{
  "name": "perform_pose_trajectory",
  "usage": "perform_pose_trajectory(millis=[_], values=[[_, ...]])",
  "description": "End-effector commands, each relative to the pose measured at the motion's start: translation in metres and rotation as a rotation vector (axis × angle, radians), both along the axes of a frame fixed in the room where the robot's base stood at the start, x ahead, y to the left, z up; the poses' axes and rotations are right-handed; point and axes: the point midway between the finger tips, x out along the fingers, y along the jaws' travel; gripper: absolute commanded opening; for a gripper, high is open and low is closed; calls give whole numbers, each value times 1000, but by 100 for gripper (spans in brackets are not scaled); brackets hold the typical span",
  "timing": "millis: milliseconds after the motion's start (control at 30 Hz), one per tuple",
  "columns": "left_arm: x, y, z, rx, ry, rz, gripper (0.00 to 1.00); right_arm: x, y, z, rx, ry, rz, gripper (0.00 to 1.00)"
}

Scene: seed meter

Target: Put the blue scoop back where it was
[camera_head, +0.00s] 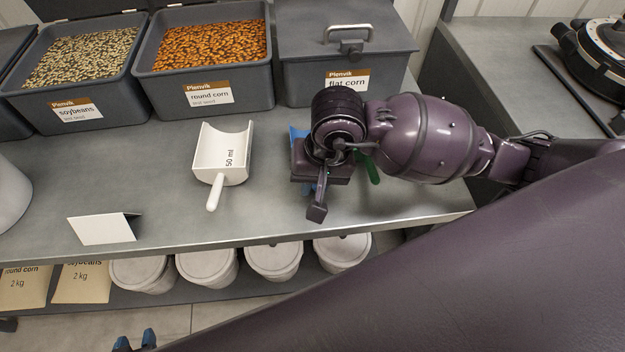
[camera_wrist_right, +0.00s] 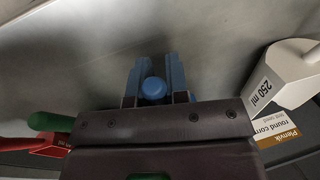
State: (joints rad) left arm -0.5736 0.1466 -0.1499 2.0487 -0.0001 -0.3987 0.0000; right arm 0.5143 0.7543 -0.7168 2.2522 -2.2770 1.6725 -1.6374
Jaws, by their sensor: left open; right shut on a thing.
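The blue scoop (camera_head: 297,133) is mostly hidden behind my right gripper in the head view; only a bit of blue shows on its far side. In the right wrist view its rounded blue handle end (camera_wrist_right: 153,89) sits between the two blue fingers of my right gripper (camera_wrist_right: 155,68), which is shut on it. The bowl is hidden, and I cannot tell whether the scoop touches the bench. My left gripper (camera_head: 135,341) shows only its two blue fingertips at the bottom edge of the head view, apart and empty, off the bench front.
A white scoop (camera_head: 223,155) lies left of my right gripper. A green handle (camera_head: 370,169) is close on its right. Bins of soybeans (camera_head: 67,112), round corn (camera_head: 207,97) and a lidded flat corn bin (camera_head: 345,85) stand behind. A blank card (camera_head: 101,230) stands at the front left.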

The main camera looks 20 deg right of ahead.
Motion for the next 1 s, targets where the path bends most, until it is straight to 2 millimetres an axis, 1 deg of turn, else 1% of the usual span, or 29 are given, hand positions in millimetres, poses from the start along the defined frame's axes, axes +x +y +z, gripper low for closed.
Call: perform_pose_trajectory(millis=[33,233,400,433,567,600,867,1000], values=[[1,0,0,0,-1,0,43,0,0,-3,1,0,0,0],[4,-1,3,0,-9,-2,43,0,0,-2,0,-3,0,0],[3,-1,0,-1,-6,-3,43,1,0,-6,1,-1,1,0],[3,-1,1,-1,-7,-3,43,0,0,-6,0,-2,0,18],[4,-1,2,-1,-9,-3,43,1,0,-5,1,-3,0,38],[4,-1,2,-1,-9,-3,43,0,0,-5,1,-3,0,41],[4,-1,3,-1,-10,-3,43,0,0,-4,1,-3,1,41],[5,-1,6,-1,-16,-3,43,1,-1,5,-1,-5,1,41]])
